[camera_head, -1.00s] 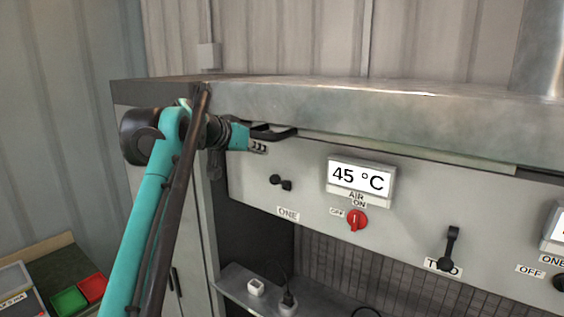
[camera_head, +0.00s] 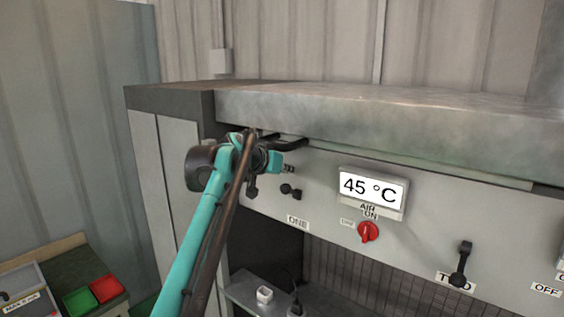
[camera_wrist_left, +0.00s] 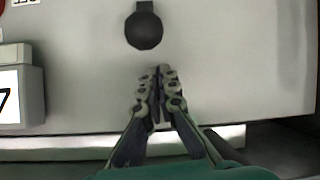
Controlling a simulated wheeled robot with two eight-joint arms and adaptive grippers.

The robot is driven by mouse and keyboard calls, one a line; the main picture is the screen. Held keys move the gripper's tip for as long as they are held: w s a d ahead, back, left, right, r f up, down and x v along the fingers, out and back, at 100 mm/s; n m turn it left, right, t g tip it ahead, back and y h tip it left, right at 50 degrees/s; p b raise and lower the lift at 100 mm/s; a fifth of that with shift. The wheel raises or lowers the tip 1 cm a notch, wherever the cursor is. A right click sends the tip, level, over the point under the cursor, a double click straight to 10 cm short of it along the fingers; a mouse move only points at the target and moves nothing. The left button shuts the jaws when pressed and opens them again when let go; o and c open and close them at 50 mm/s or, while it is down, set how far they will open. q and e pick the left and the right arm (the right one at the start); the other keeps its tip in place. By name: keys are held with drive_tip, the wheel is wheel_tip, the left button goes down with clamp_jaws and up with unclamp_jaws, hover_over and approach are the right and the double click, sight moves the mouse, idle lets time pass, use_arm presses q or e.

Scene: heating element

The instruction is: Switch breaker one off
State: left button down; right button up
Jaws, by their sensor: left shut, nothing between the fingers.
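Breaker one is a short black lever (camera_head: 291,191) on the grey panel above the label ONE (camera_head: 297,222). Its round black knob (camera_wrist_left: 144,27) shows at the top of the left wrist view. My left gripper (camera_head: 289,169) is just above the lever in the head view, under the hood edge. In the wrist view its fingertips (camera_wrist_left: 160,72) are together, with nothing between them, and they appear close to the knob with a small gap. Whether they touch the panel I cannot tell. My right gripper is not in view.
A display (camera_head: 372,188) reading 45 °C and a red AIR knob (camera_head: 368,232) are right of the lever. Lever TWO (camera_head: 461,266) is farther right. A metal hood (camera_head: 380,125) overhangs the panel. A shelf (camera_head: 243,292) lies below.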

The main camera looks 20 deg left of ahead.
sight(281, 190)
use_arm(q)
drive_tip(key=s, duration=0.1)
drive_tip(key=s+f, duration=0.1)
drive_tip(key=s, duration=0.1)
drive_tip(key=shift+f, duration=0.25)
drive_tip(key=shift+w+f, duration=0.15)
drive_tip(key=shift+w, duration=0.2)
drive_tip(key=shift+s, duration=0.35)
drive_tip(key=f+t+b, duration=0.1)
drive_tip(key=s+t+b, duration=0.1)
drive_tip(key=b, duration=0.1)
drive_tip(key=f+t+h+b, duration=0.1)
drive_tip(key=shift+s+a+f+b, duration=0.3)
drive_tip(key=shift+a+b, duration=0.05)
wheel_tip(281, 190, down, 8)
drive_tip(key=s+b, duration=0.1)
drive_tip(key=b, duration=0.2)
drive_tip(key=shift+s+a+r+b, duration=0.15)
drive_tip(key=shift+s+a+b, duration=0.05)
drive_tip(key=shift+s+b, duration=0.2)
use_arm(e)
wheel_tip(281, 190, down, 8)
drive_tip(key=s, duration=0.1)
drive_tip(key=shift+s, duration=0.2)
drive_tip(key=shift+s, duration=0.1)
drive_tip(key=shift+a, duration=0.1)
